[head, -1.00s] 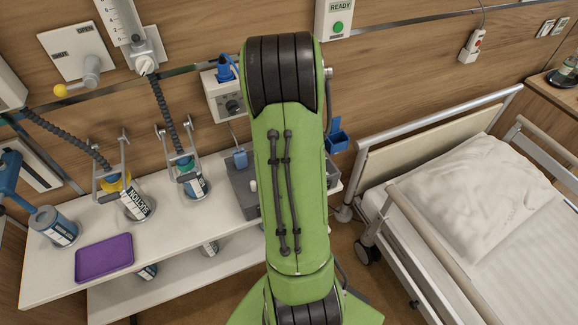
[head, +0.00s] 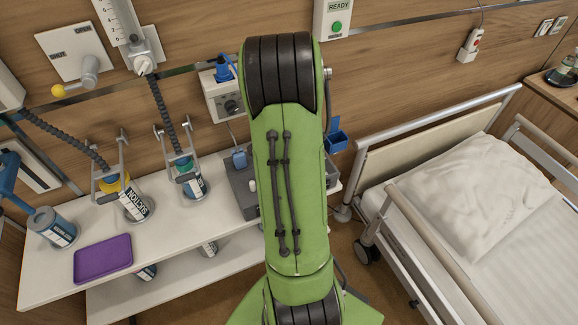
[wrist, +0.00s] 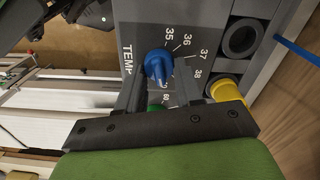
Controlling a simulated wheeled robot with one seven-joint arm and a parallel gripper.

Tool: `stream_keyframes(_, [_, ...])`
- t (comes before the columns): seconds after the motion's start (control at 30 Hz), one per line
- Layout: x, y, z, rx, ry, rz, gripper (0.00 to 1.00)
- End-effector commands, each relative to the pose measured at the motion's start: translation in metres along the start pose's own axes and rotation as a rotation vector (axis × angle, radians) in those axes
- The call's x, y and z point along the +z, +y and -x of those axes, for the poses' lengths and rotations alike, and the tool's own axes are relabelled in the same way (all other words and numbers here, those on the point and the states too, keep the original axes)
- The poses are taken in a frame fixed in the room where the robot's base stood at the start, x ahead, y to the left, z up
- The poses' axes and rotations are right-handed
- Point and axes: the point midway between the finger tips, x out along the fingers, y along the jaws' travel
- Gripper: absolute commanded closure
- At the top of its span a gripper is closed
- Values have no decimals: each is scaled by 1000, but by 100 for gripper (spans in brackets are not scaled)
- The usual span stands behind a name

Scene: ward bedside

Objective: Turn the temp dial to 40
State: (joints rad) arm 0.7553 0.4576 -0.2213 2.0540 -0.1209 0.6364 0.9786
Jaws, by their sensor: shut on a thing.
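The temp dial (wrist: 157,64) is a blue knob on a dark grey panel in the wrist view. The word TEMP (wrist: 125,58) runs along its left side, and 35, 36, 37 and 38 arc around its upper right. Lower marks are partly hidden by my fingers, and I cannot read where the dial points. My gripper (wrist: 159,78) has one finger on each side of the blue knob and is shut on it. In the head view my green arm hides the gripper and the dial; part of the grey unit (head: 240,190) shows beside the arm.
A yellow part (wrist: 226,90), a dark round socket (wrist: 242,39) and a green part (wrist: 156,106) sit close to the fingers. A purple tray (head: 103,259) and suction jars (head: 133,203) are on the left. A bed (head: 470,215) stands on the right.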

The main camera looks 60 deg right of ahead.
Motion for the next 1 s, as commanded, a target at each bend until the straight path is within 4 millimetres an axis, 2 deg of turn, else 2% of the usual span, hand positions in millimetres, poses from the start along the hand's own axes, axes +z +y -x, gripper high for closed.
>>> stream_keyframes(0.07, [-1, -1, 1, -4, 3, 0, 95])
stream_keyframes(0.1, [-1, -1, 1, -4, 3, 0, 58])
stream_keyframes(0.2, [0, -1, 1, -3, 2, 0, 43])
stream_keyframes(0.23, [0, -1, 1, -3, 2, 1, 41])
stream_keyframes(0.47, [0, 0, 0, -1, 1, 1, 41])
stream_keyframes(0.57, [0, -1, 8, -3, 2, 1, 41])
stream_keyframes(0.67, [0, -1, 28, -6, 4, 2, 41])
stream_keyframes(1.0, [-1, -1, 124, -6, 4, 1, 41])
